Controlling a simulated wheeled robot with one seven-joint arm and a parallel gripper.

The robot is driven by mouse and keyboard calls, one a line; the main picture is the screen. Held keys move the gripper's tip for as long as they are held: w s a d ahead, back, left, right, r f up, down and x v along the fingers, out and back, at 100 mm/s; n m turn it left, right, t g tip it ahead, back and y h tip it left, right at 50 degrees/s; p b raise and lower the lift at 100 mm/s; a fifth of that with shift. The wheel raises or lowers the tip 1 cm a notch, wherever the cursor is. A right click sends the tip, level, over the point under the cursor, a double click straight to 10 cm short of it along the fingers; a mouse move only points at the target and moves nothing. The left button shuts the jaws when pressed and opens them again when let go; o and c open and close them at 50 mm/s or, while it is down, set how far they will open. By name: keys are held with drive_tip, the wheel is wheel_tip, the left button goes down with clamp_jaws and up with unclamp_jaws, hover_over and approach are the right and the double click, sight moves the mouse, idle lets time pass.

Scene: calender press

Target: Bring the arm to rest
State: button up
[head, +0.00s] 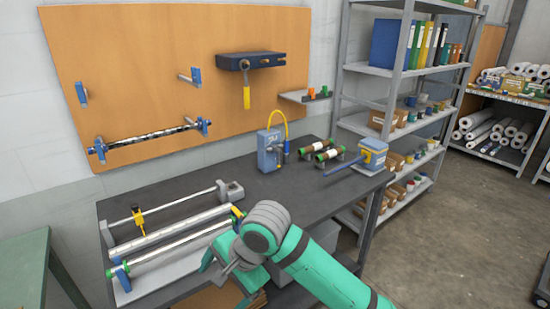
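My arm comes up from the bottom right in the head view, green with grey joints, and bends at the front edge of the dark workbench (285,198). My gripper (228,264) is partly hidden by my own wrist and sits at the bench's front edge, close to the right end of the calender press (170,248). I cannot tell whether its fingers are open or shut, or whether it touches anything. The press has silver rollers on a grey base at the left of the bench.
A blue-grey box with a yellow hose (270,150), green-ended rolls (322,150) and a blue boxy tool (373,155) stand on the bench. A wooden wall board (150,60) with brackets hangs behind. A metal shelf (400,75) stands right. The floor (455,225) at right is clear.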

drive_tip(key=w+a+r+n+t+y, duration=0.1)
drive_tip(key=a+r+t+y, duration=0.1)
drive_tip(key=a+y, duration=0.35)
drive_tip(key=w+a+r+n+t+y, duration=0.1)
drive_tip(key=w+a+r+t+y, duration=0.15)
drive_tip(key=a, duration=0.55)
drive_tip(key=s+d+f+m+t+h, duration=0.2)
drive_tip(key=s+d+f+t+h, duration=0.4)
drive_tip(key=f, duration=0.4)
drive_tip(key=s+d+f+m+t+h, duration=0.35)
drive_tip(key=s+d+f, duration=0.25)
drive_tip(key=d+f, duration=0.25)
drive_tip(key=s+d+f+n+h, duration=0.2)
drive_tip(key=s+d+n, duration=0.3)
drive_tip(key=s, duration=0.7)
drive_tip(key=s+d+f+n+h, duration=0.1)
drive_tip(key=s+d+n, duration=0.5)
drive_tip(key=s, duration=0.6)
drive_tip(key=shift+d+f+n+h, duration=0.25)
drive_tip(key=shift+f+n+h, duration=0.1)
drive_tip(key=shift+f, duration=0.15)
